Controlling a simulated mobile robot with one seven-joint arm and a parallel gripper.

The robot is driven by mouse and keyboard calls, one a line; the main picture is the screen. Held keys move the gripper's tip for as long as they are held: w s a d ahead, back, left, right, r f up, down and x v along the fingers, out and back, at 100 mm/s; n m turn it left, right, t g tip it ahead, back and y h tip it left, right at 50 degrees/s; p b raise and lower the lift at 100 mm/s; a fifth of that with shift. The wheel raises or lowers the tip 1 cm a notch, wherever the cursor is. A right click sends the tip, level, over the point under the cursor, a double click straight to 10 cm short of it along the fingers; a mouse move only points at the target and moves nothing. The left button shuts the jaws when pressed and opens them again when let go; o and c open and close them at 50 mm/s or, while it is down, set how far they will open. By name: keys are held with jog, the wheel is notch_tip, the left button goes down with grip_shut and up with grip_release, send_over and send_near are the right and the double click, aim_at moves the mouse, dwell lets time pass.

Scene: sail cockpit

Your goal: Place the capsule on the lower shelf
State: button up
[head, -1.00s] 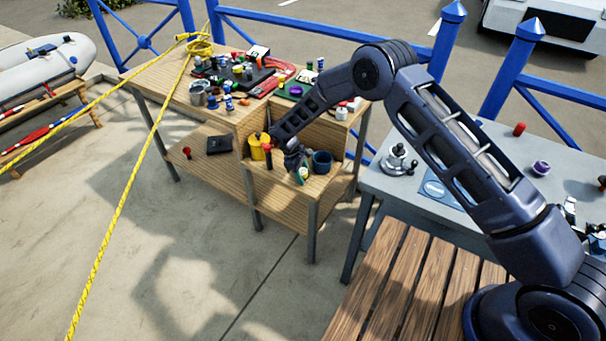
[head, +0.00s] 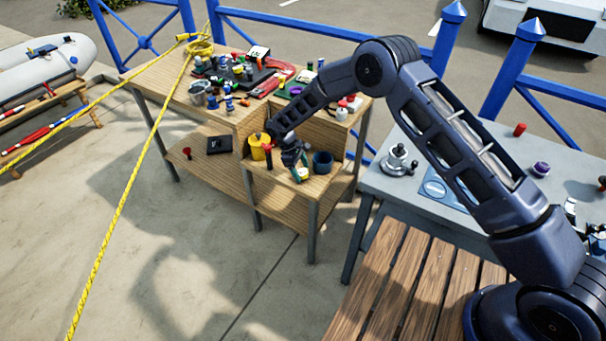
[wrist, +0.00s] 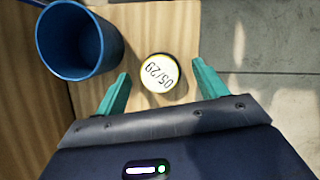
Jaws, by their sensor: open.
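The capsule (wrist: 160,73) shows in the wrist view as a round, pale-topped piece with a yellow rim, marked 05/29. It stands on a wooden shelf near its edge, and appears small and yellow in the head view (head: 304,174). My gripper (wrist: 161,68) is open, with one teal finger on each side of the capsule in the wrist view and gaps visible to both. In the head view my gripper (head: 297,169) is just beside and above the capsule. The wooden lower shelf (head: 285,207) lies under the raised shelf part.
A blue cup (wrist: 76,40) stands left of the capsule in the wrist view, near my gripper. A yellow pot (head: 260,147) and a red item (head: 267,150) stand close by. A black box (head: 219,145) lies on the left shelf. A yellow rope (head: 130,182) crosses the left side.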

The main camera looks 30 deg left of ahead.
jog(key=v, duration=0.9)
jog(key=shift+r, duration=0.2)
